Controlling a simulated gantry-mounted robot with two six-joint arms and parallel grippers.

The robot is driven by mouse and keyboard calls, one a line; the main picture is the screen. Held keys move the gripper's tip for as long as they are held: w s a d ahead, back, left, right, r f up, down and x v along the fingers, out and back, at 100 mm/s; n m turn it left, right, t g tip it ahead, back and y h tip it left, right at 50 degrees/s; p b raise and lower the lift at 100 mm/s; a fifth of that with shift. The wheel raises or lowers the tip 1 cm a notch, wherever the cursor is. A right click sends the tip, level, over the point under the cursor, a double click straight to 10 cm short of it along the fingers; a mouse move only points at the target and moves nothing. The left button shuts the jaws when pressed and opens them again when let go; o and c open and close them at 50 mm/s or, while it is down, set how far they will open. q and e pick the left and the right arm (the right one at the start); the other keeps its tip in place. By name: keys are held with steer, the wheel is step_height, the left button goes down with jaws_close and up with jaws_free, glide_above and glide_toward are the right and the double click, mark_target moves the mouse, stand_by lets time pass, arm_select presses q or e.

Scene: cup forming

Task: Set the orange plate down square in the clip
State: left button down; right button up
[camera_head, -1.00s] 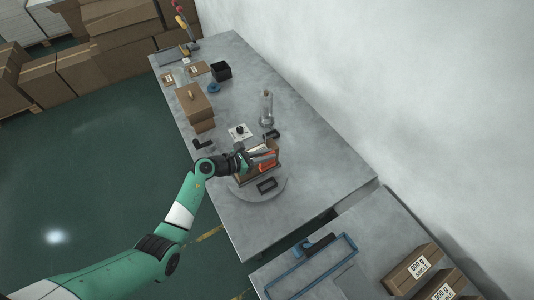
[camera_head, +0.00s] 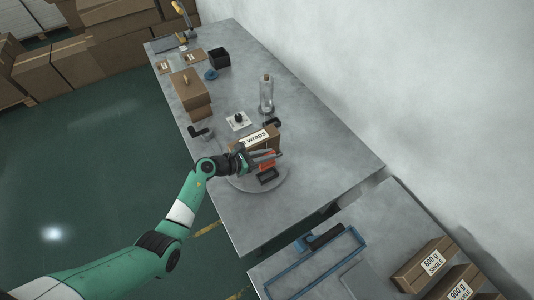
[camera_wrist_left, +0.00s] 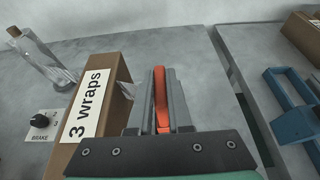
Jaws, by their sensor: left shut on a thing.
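My left gripper (camera_head: 272,157) is shut on the orange plate (camera_head: 267,161), above the round grey turntable (camera_head: 244,184). In the left wrist view the plate (camera_wrist_left: 160,98) stands on edge between the two grey fingers (camera_wrist_left: 162,105). A brown box labelled "3 wraps" (camera_head: 256,139) is just behind the gripper; in the wrist view it (camera_wrist_left: 95,110) is close on the left. A small black frame-like part (camera_head: 268,176), possibly the clip, is in front of the gripper; whether the plate touches it is hidden. My right gripper is not in view.
A clear bottle (camera_head: 266,94) and a brake knob panel (camera_head: 239,121) stand behind the box. A black crank-like part (camera_head: 199,132) is to the left. A brown box (camera_head: 190,92) and a black bin (camera_head: 220,58) are farther back. The table's right side is clear.

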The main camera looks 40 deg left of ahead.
mark_target(267, 168)
arm_select(q)
steer(key=shift+f+b, duration=3.55)
steer(key=shift+f, duration=0.8)
steer(key=shift+f, duration=0.15)
steer(key=c, duration=0.8)
jaws_free()
steer(key=shift+o, duration=0.2)
steer(key=p+v, duration=0.3)
steer(key=v, duration=0.8)
steer(key=shift+s+p, duration=0.3)
steer(key=shift+p, duration=0.1)
